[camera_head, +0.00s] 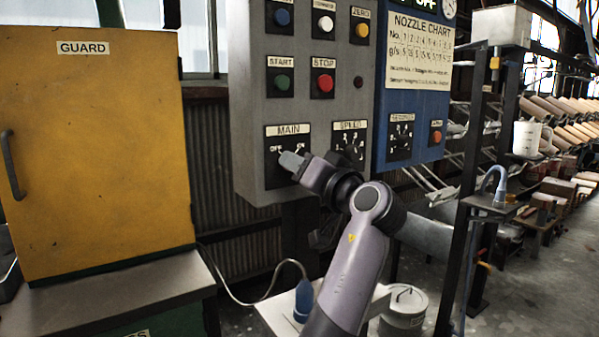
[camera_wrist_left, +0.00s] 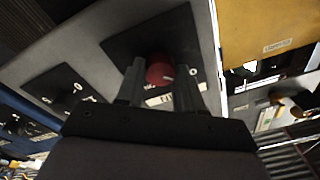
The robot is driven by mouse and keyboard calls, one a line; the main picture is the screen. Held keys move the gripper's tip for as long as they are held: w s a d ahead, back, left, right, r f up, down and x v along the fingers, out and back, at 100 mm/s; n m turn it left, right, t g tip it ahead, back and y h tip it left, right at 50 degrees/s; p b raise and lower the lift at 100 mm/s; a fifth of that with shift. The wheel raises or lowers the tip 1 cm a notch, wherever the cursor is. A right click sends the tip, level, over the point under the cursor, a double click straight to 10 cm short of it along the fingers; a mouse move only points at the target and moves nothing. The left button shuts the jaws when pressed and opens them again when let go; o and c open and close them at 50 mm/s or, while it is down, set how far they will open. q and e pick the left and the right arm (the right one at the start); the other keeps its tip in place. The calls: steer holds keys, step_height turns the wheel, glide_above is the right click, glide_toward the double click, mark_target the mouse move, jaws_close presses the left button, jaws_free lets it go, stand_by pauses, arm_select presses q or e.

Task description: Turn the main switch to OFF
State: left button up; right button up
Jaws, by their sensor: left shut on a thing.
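The main switch is on a black plate (camera_head: 273,184) under a MAIN label (camera_head: 288,129) on the grey control panel, with OFF marked at left and ON at right. My left gripper (camera_head: 291,163) is at this plate and hides the knob in the head view. In the left wrist view, the red round knob (camera_wrist_left: 160,71) sits between the two dark fingers of my left gripper (camera_wrist_left: 159,75), which is shut on it. A small white mark shows on the knob; its setting is hard to read. My right gripper is not in view.
The SPEED dial (camera_head: 350,147) is close to the right of the main switch. A green START button (camera_head: 281,83) and red STOP button (camera_head: 324,83) are above. A yellow GUARD cabinet (camera_head: 100,150) stands at left; a blue panel (camera_head: 425,70) adjoins at right.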

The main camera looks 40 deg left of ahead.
arm_select(q)
steer(key=shift+r, duration=0.1)
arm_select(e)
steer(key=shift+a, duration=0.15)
arm_select(q)
steer(key=o, duration=1)
steer(key=shift+o, duration=0.2)
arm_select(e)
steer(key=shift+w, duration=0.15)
